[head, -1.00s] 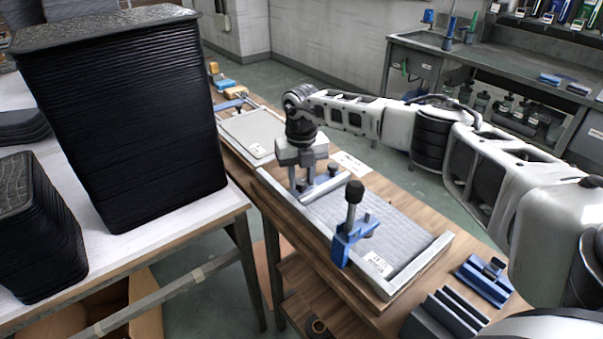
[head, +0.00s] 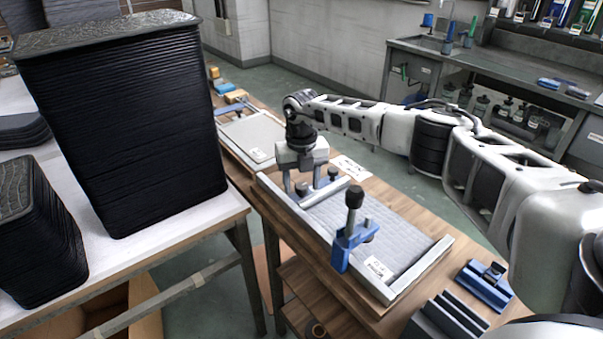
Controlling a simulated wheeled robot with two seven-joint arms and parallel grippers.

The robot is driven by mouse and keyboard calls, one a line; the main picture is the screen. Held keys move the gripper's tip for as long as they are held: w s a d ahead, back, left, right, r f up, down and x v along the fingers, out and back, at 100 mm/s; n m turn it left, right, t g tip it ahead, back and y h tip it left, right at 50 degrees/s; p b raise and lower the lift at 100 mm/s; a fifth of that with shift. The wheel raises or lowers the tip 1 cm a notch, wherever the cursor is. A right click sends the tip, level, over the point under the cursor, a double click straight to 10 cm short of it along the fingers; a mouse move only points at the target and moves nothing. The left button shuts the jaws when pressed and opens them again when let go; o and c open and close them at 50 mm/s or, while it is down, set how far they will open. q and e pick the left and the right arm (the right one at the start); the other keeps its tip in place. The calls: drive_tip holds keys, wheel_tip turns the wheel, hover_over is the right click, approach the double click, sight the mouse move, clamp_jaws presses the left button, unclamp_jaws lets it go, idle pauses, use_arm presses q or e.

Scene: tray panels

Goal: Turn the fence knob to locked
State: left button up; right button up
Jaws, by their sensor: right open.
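A tray panel (head: 395,228) with a grey quilted pad lies in a light frame on the wooden bench. A pale fence bar (head: 326,191) crosses it near its far end. My right gripper (head: 303,188) points down over the far left part of the frame, just left of this knob. Its two fingers are apart with nothing seen between them; I cannot tell whether they touch the bar. My left gripper is not in view.
A blue clamp (head: 345,248) with an upright black-topped handle (head: 354,196) stands on the near left edge of the frame. Another panel (head: 255,135) lies farther back. A tall black tray stack (head: 125,130) fills the left table. A blue fixture (head: 485,285) sits at right.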

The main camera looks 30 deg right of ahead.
sight(301, 186)
wheel_tip(301, 186, up, 16)
drive_tip(key=b, duration=0.1)
drive_tip(key=shift+a+f, duration=0.1)
idle(0.6)
